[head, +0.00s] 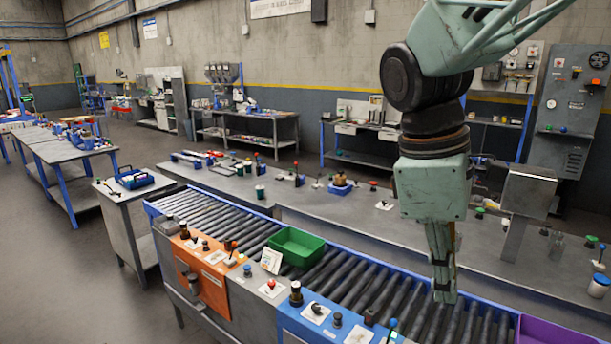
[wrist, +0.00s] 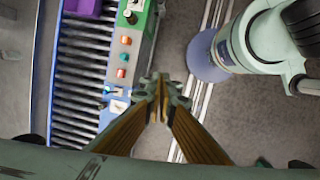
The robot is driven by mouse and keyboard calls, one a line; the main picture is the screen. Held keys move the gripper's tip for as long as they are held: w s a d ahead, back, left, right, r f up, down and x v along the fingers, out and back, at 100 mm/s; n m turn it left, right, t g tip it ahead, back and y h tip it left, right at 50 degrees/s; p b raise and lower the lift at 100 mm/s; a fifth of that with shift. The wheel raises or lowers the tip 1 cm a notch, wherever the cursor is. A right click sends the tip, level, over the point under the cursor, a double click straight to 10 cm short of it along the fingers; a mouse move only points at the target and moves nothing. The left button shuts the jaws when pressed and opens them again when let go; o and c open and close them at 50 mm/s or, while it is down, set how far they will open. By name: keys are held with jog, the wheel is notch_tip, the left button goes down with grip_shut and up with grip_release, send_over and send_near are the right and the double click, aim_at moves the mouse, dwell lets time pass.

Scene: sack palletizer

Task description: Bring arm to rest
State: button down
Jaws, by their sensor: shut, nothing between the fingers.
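My gripper (head: 444,292) hangs from my pale green arm on the right of the head view, pointing down over the roller conveyor (head: 335,275). Its fingers are together with nothing between them. In the wrist view the closed fingertips (wrist: 160,88) show in the middle, beside the conveyor's control panel edge. The fingertips look apart from the rollers, though the exact height is hard to tell.
A green bin (head: 294,246) sits on the rollers left of my gripper, and a purple bin (head: 550,332) sits at the lower right. Buttons and levers line the orange front panel (head: 201,276) and blue front panel (head: 318,320). A long grey bench (head: 335,209) with small items runs behind the conveyor.

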jog(key=s+a+m+t+y+b, duration=0.1)
jog(key=s+m+t+y+b, duration=0.1)
jog(key=s+m, duration=0.9)
jog(key=shift+s+a+f+m+t+y+b, duration=0.4)
jog(key=shift+s+t, duration=0.7)
jog(key=shift+s, duration=1.35)
jog(key=c, duration=3.4)
grip_release()
jog(key=shift+d, duration=0.1)
jog(key=shift+c, duration=0.2)
